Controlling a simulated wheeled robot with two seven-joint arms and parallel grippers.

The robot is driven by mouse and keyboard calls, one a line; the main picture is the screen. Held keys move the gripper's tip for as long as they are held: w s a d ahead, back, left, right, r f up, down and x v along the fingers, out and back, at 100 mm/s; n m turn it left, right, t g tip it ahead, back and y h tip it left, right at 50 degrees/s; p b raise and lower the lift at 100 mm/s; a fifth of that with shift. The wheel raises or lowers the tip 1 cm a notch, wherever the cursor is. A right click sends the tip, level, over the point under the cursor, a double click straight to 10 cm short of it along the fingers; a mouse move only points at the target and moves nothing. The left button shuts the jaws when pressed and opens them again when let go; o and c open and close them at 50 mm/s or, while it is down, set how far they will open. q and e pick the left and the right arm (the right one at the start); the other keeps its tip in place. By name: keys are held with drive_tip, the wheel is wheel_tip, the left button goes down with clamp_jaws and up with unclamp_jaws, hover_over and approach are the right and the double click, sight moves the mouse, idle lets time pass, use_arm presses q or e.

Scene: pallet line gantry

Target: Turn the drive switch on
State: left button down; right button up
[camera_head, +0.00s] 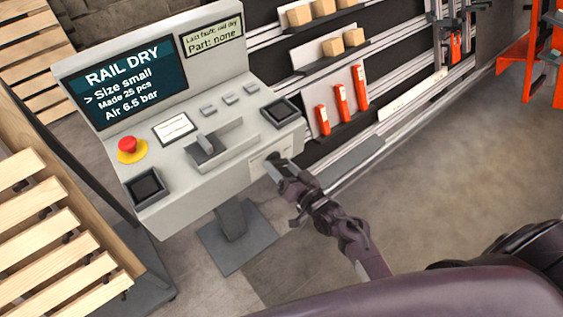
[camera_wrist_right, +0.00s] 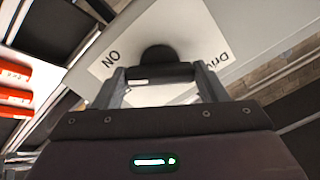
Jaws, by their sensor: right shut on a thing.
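The drive switch is a dark knob on a white label on the front face of the grey console (camera_head: 165,195). In the right wrist view the knob (camera_wrist_right: 157,53) sits between an upside-down "ON" at left and a partly covered word starting "Driv" at right. My right gripper (camera_head: 278,166) is at the console's front face, at its right end. In the right wrist view its two fingers (camera_wrist_right: 160,74) are shut on the switch's dark handle. The fingers hide part of the label. My left gripper is not in view.
The console screen (camera_head: 120,82) reads "RAIL DRY". A rack with orange items (camera_head: 341,103) stands behind. Wooden slats (camera_head: 45,235) are at left. The floor at right is clear.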

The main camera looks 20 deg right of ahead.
drive_tip(key=m+p, duration=0.3)
drive_tip(key=m, duration=0.3)
drive_tip(key=shift+r, duration=0.1)
drive_tip(key=shift+m+p, duration=1.15)
drive_tip(key=shift+m, duration=1.35)
drive_tip(key=o, duration=1)
drive_tip(key=v, duration=0.8)
drive_tip(key=shift+b, duration=0.3)
drive_tip(key=shift+w, duration=0.1)
